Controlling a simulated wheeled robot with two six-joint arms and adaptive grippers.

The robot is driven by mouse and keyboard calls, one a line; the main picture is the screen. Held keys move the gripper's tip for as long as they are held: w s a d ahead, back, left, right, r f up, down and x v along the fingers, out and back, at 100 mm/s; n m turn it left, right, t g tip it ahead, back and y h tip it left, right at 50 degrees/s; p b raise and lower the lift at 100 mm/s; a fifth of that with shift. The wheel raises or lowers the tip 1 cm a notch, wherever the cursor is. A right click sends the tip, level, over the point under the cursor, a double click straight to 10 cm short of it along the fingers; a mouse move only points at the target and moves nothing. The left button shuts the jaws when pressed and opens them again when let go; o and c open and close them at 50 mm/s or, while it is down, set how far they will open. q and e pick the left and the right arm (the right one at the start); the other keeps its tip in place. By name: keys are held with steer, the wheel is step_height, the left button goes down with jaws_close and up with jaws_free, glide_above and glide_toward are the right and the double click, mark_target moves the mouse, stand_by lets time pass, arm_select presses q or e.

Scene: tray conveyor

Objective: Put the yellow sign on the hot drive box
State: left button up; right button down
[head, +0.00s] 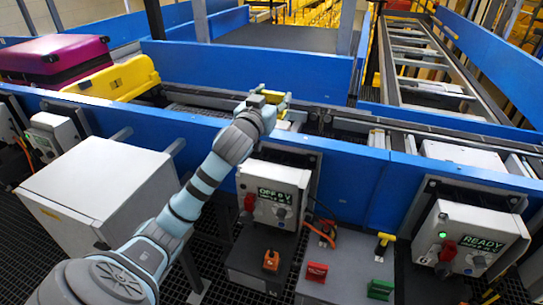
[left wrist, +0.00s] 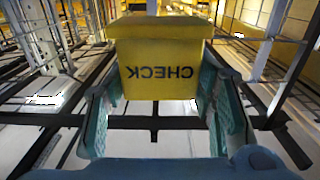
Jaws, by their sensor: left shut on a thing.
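My left gripper (head: 278,100) is shut on the yellow sign (head: 272,97), held above the conveyor behind the blue side rail. A pale control box (head: 272,193) with a lit display is below my left gripper on the near face of the rail. Another control box (head: 470,238) reading READY is at the right. I cannot tell which box is the hot drive box. My right gripper is not in view.
A large grey cabinet (head: 90,190) stands nearer. An orange padlock-like item (head: 271,261), red clip (head: 317,271) and green clip (head: 380,289) are at the front. The blue rail (head: 345,175) runs across.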

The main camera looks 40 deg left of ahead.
arm_select(q)
steer(key=f+b, duration=0.2)
steer(key=f, duration=0.7)
steer(key=f+b, duration=0.2)
steer(key=f, duration=0.8)
steer(key=shift+a+f+b, duration=0.2)
steer(key=shift+f+b, duration=0.1)
steer(key=shift+b, duration=0.05)
steer(key=shift+f, duration=0.15)
steer(key=o, duration=1.2)
